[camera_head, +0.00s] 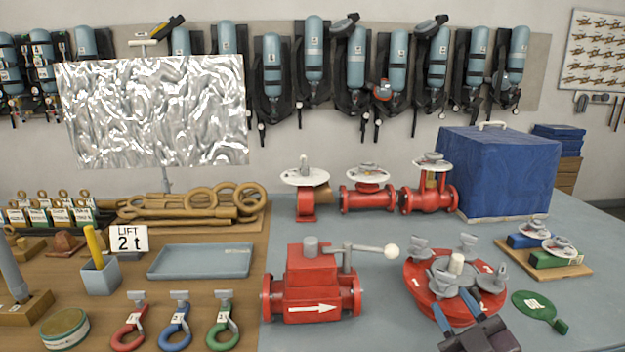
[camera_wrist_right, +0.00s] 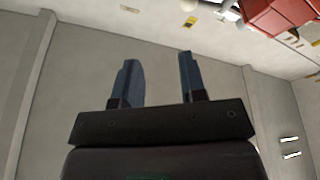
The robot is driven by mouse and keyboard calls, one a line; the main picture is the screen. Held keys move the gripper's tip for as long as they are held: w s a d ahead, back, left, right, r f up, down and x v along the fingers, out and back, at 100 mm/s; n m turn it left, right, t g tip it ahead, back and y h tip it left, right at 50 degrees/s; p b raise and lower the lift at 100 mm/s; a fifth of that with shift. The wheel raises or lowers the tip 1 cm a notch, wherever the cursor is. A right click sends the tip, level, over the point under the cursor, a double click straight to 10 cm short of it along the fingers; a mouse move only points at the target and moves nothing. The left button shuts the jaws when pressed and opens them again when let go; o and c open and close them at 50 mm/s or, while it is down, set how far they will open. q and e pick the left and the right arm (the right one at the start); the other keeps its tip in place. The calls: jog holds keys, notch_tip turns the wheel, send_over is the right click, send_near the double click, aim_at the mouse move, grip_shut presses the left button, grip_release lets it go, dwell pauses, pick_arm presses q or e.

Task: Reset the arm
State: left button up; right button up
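My right gripper (camera_head: 452,300) comes in at the bottom right of the head view, with its blue-grey fingers in front of the round red flange (camera_head: 413,280) with grey wing nuts. Whether it touches the flange I cannot tell. In the right wrist view the two fingers (camera_wrist_right: 160,78) stand apart with nothing between them, and a grey wall lies behind. My left gripper is not in view.
A red valve (camera_head: 310,280) with a white-knobbed lever stands left of the gripper. A green paddle (camera_head: 538,310) and a wooden board (camera_head: 570,272) with small valves lie to the right. A blue covered box (camera_head: 500,175) stands behind.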

jog(key=s+d+f+m+g+h, duration=0.5)
jog(key=d+f+m+h, duration=0.15)
jog(key=f, duration=0.35)
jog(key=s+f+m+g, duration=0.1)
jog(key=s+f+g, duration=0.55)
jog(key=s, duration=0.35)
jog(key=s+f+m+g, duration=0.2)
jog(key=s+f+g, duration=0.45)
jog(key=s, duration=0.35)
jog(key=w+f+t+y, duration=0.1)
jog(key=w+f+t, duration=0.6)
jog(key=f, duration=0.4)
jog(key=shift+a+n+t, duration=0.35)
jog(key=shift+n+t, duration=0.1)
jog(key=shift+t, duration=0.45)
jog(key=shift+y, duration=0.25)
jog(key=shift+r, duration=0.1)
